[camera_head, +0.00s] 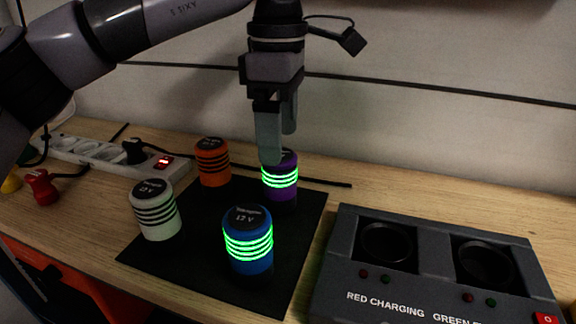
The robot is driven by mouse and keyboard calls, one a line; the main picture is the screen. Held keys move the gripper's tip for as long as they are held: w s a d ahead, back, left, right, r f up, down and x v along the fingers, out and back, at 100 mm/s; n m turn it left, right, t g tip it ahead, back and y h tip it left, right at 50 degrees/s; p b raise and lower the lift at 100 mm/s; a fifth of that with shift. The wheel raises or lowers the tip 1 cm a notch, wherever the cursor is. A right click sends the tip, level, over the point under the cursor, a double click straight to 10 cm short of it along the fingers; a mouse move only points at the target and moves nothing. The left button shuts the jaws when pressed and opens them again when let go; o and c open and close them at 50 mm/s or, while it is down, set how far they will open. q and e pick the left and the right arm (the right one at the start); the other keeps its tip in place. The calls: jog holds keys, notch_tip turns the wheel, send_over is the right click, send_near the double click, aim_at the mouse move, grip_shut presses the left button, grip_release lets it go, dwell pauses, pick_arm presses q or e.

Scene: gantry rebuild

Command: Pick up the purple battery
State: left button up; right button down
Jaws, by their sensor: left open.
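The purple battery (281,186) stands upright at the back right of a black mat (205,252), with green glowing rings around its middle. My left gripper (279,145) points down right at its top, with open jaws. The near finger overlaps the battery's top left in the picture and hides part of it. I cannot tell whether the finger touches it. My right gripper is not in view.
A blue battery (248,258) with green rings, a white battery (156,216) and an orange battery (212,166) stand on the mat. A charger (420,247) with two empty sockets is at right. A power strip (105,155) lies at back left.

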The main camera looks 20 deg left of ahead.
aim_at(280, 171)
pick_arm(q)
notch_tip(280, 171, down, 7)
jog(key=shift+b, duration=0.4)
jog(key=c, duration=1.4)
